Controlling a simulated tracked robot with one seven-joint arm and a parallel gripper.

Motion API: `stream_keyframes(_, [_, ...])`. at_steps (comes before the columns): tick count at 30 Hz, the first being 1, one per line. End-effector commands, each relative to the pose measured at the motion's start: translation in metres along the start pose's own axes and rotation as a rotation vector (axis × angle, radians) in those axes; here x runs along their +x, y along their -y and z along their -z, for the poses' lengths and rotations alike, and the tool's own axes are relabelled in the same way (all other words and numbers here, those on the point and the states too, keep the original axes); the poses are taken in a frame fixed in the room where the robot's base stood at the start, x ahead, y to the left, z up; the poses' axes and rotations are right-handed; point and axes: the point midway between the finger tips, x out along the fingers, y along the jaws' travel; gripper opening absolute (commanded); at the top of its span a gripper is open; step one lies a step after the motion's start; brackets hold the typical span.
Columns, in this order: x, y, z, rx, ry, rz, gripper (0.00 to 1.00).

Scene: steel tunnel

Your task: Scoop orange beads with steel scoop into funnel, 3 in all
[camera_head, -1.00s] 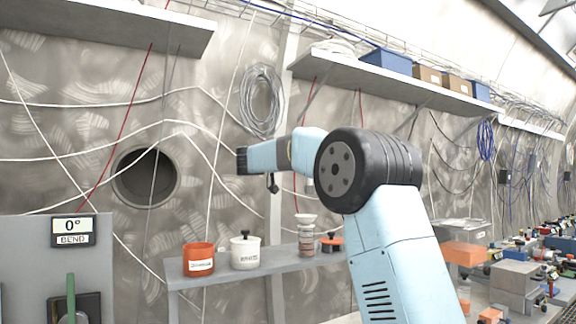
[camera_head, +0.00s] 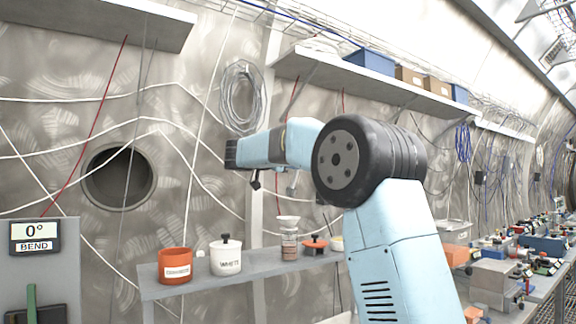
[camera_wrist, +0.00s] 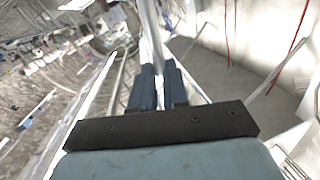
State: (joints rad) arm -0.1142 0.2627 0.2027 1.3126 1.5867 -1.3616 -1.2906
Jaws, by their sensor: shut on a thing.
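An open orange pot (camera_head: 175,265) with a label stands at the left of the grey wall shelf. A white pot (camera_head: 225,257) labelled WHITE has a black-knobbed lid on. A white funnel (camera_head: 287,220) sits upright on a small jar (camera_head: 289,245). An orange lid (camera_head: 314,243) with a black knob lies to its right. My gripper (camera_wrist: 158,72) shows two dark fingers close together in the wrist view, shut on the steel scoop, only doubtfully made out as a pale strip beyond the fingertips. In the head view my gripper is above and behind the pots, apart from them.
The grey shelf (camera_head: 215,284) is clear along its front edge. A pale bowl (camera_head: 337,243) is partly hidden by my arm. A grey BEND panel (camera_head: 38,262) stands at the lower left. A cluttered bench (camera_head: 500,270) is at the right. An upper shelf (camera_head: 400,85) holds boxes.

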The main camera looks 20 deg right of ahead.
Motion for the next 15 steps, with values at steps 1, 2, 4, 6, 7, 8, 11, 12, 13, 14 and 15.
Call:
stream_keyframes(1, [0.001,-0.003,0.001,0.023,0.007,-0.001,0.00])
stream_keyframes(2, [0.002,-0.004,0.001,0.036,0.011,-0.001,0.00])
stream_keyframes(4, [0.003,-0.008,0.002,0.070,0.023,-0.002,0.00])
stream_keyframes(6, [0.004,-0.012,0.002,0.104,0.035,-0.003,0.00])
stream_keyframes(7, [0.005,-0.014,0.003,0.119,0.039,-0.004,0.00])
stream_keyframes(8, [0.005,-0.015,0.003,0.133,0.044,-0.005,0.00])
stream_keyframes(11, [0.007,-0.020,0.003,0.181,0.061,-0.007,0.00])
stream_keyframes(12, [0.007,-0.022,0.002,0.200,0.067,-0.006,0.00])
stream_keyframes(13, [0.008,-0.024,0.001,0.214,0.072,-0.006,0.00])
stream_keyframes(14, [0.009,-0.025,0.001,0.229,0.077,-0.007,0.00])
stream_keyframes(15, [0.009,-0.027,0.000,0.248,0.083,-0.008,0.00])
